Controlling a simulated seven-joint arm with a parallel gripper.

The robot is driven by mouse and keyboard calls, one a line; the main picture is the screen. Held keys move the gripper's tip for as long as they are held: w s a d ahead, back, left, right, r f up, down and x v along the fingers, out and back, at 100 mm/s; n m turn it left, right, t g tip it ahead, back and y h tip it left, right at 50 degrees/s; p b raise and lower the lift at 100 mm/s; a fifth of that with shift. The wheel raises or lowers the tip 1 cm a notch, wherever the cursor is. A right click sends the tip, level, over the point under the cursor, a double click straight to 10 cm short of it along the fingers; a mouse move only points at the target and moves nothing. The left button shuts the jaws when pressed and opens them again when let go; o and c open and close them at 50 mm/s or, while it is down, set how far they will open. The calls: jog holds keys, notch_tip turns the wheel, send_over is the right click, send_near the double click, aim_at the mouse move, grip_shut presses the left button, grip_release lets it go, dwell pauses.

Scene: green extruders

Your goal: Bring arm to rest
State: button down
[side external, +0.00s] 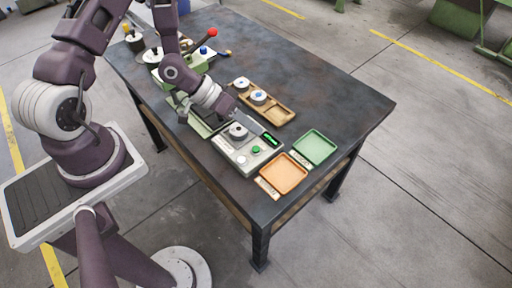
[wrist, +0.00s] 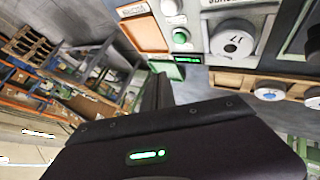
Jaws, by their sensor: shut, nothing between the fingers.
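My gripper (side external: 229,108) is over the dark workbench (side external: 322,92), just behind a grey scale-like device (side external: 262,160) in the side view. Its fingers look closed together, with nothing held. In the wrist view, the dark gripper body fills the bottom and the closed fingers (wrist: 158,92) point up the picture. A grey-white disc (side external: 238,131) sits on the device; it also shows in the wrist view (wrist: 233,40), apart from the fingers. The fingertips are small in the side view, so their exact height above the bench is unclear.
A wooden tray (side external: 281,115) holds white discs with blue centres. A green tray (side external: 315,147) and an orange tray (side external: 284,174) lie at the bench's near right end. A green machine with a red-knobbed lever (side external: 208,34) stands behind. The bench's right half is mostly clear.

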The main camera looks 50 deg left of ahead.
dwell(0.4)
jog(key=a+r+y, duration=0.4)
jog(key=r, duration=0.4)
jog(key=a+r+y, duration=0.4)
jog(key=a+r, duration=0.1)
jog(key=r, duration=0.3)
jog(key=s+d+r, duration=0.3)
jog(key=s+r, duration=0.3)
jog(key=s, duration=0.3)
jog(key=s+d+r+h, duration=0.1)
jog(key=s+d+r, duration=0.2)
jog(key=s+r, duration=0.3)
jog(key=s, duration=0.4)
jog(key=shift+s+d+n+g, duration=0.15)
jog(key=shift+d+n+g, duration=0.15)
jog(key=shift+d, duration=0.05)
jog(key=shift+r, duration=0.1)
